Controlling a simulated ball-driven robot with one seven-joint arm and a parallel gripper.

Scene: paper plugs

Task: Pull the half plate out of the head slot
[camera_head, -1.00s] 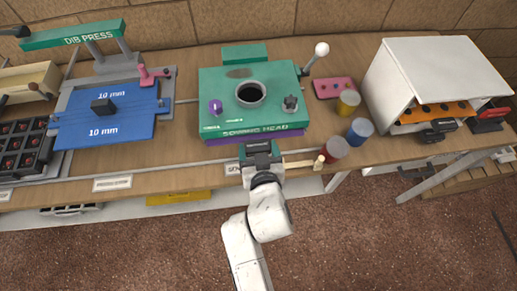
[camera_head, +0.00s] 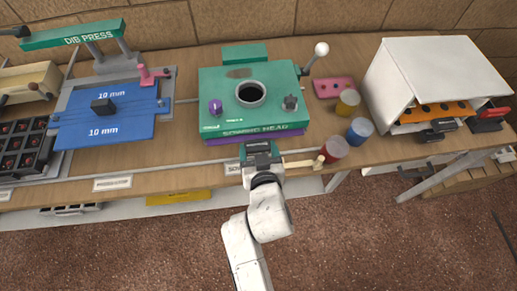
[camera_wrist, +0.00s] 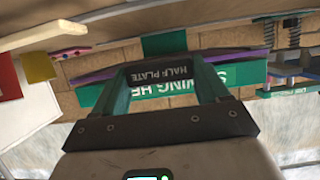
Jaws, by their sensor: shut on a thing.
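The green head (camera_head: 252,92) with a round hole on top stands mid-bench, a purple strip (camera_head: 292,134) along its lower front edge. My gripper (camera_head: 259,154) is at its front edge, shut on the dark half plate (camera_head: 258,147). In the wrist view, the plate's HALF PLATE label (camera_wrist: 165,73) shows upside down between my two green fingers. The head's green front (camera_wrist: 235,75) is just behind it. The slot is hidden, so I cannot tell how much of the plate is inside.
A wooden-handled rod (camera_head: 305,163) lies right of my gripper, near red (camera_head: 335,148), blue (camera_head: 360,131) and yellow (camera_head: 348,102) jars. A white cabinet (camera_head: 440,75) stands right. The DIB PRESS (camera_head: 95,70) with blue plates stands left. The floor in front is clear.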

